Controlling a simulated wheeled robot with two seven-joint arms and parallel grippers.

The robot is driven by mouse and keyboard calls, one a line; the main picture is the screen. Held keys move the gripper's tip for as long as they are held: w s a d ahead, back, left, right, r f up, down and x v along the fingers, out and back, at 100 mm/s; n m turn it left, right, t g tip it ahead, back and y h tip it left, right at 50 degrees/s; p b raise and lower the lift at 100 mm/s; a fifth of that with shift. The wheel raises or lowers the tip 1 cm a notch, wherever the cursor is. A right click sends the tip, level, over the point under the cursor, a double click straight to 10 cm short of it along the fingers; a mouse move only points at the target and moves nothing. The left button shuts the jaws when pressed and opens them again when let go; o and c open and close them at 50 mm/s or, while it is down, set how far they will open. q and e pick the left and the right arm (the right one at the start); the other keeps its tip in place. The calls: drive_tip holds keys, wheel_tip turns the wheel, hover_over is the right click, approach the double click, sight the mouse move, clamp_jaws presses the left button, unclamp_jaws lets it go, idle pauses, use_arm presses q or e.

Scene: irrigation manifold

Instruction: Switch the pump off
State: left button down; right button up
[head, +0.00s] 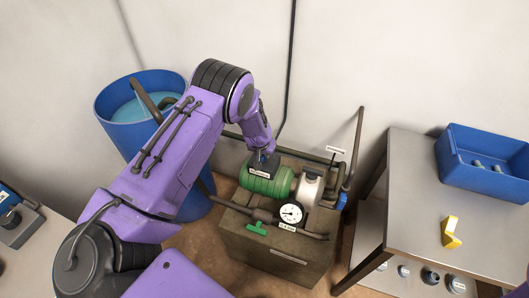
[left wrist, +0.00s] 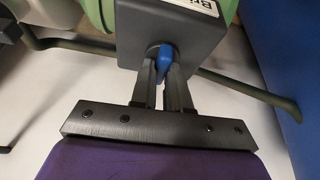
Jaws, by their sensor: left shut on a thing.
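The green pump (head: 268,179) stands on a brown block (head: 262,241) on the floor against the wall. A dark switch box (head: 263,166) with a white label sits on the pump, and it also shows in the left wrist view (left wrist: 190,40). My left gripper (head: 262,152) reaches down to this box. In the left wrist view its two fingers (left wrist: 162,78) are shut on a blue switch lever (left wrist: 163,58) at the box's face. Which position the lever stands in I cannot tell. My right gripper is not in view.
A pressure gauge (head: 291,214) and a green valve handle (head: 257,229) are on the pipes in front of the pump. A blue barrel (head: 112,106) stands left, behind my arm. A table (head: 405,190) at right holds a blue bin (head: 462,178) and a yellow piece (head: 451,233).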

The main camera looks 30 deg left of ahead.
use_arm(q)
drive_tip(key=c, duration=1.1)
unclamp_jaws()
drive_tip(key=shift+c, duration=0.2)
drive_tip(key=b+v, duration=0.1)
drive_tip(key=v, duration=0.9)
drive_tip(key=shift+r, duration=0.25)
